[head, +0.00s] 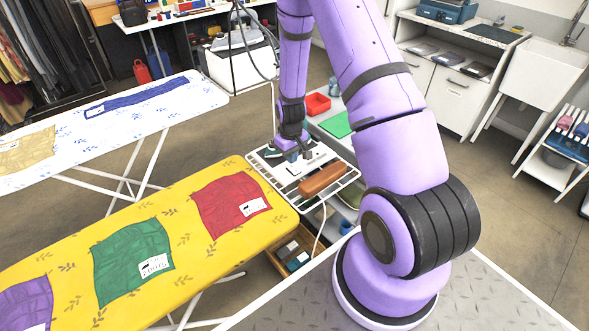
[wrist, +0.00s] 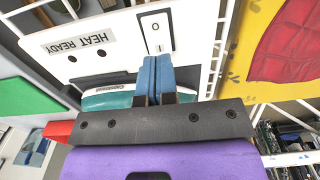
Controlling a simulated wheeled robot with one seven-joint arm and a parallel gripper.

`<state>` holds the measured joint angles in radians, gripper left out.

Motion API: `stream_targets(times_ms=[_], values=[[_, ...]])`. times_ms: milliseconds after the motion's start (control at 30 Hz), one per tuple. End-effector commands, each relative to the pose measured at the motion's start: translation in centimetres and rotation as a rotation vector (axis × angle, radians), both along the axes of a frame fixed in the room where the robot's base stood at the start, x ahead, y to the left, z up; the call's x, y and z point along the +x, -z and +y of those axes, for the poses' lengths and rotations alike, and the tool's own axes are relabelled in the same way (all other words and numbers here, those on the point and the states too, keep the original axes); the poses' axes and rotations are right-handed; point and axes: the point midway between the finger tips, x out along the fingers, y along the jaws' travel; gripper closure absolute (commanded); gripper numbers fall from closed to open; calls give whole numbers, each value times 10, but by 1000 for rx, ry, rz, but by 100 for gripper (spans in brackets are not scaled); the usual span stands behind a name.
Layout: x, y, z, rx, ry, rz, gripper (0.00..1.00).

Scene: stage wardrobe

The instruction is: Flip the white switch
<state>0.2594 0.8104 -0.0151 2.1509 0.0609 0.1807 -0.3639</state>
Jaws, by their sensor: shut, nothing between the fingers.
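The white switch (wrist: 156,30) is a small rocker in a dark frame, with a round mark and a line mark, on a white panel (wrist: 195,40) in the wrist view. The panel also bears a HEAT READY label (wrist: 80,42) and two dark round spots. My gripper (wrist: 158,60) has blue fingers pressed together with nothing between them. Its tips are right at the switch's near edge; I cannot tell whether they touch it. In the head view my gripper (head: 292,157) is over the white panel (head: 311,160), and the switch is too small to make out.
A teal iron-like object (wrist: 108,98) lies close beside the fingers. A white wire rack (head: 345,178) surrounds the panel, with a brown cushion-like block (head: 322,180) on it. The yellow ironing board (head: 185,225) is close on the left. A red bin (head: 317,104) stands behind.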

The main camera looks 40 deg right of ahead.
Motion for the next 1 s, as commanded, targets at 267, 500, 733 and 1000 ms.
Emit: stream_targets(times_ms=[267,500,733,1000], values=[[0,1,0,0,0,0,100],[0,4,0,0,0,0,100],[0,7,0,0,0,0,100],[0,10,0,0,0,0,100]])
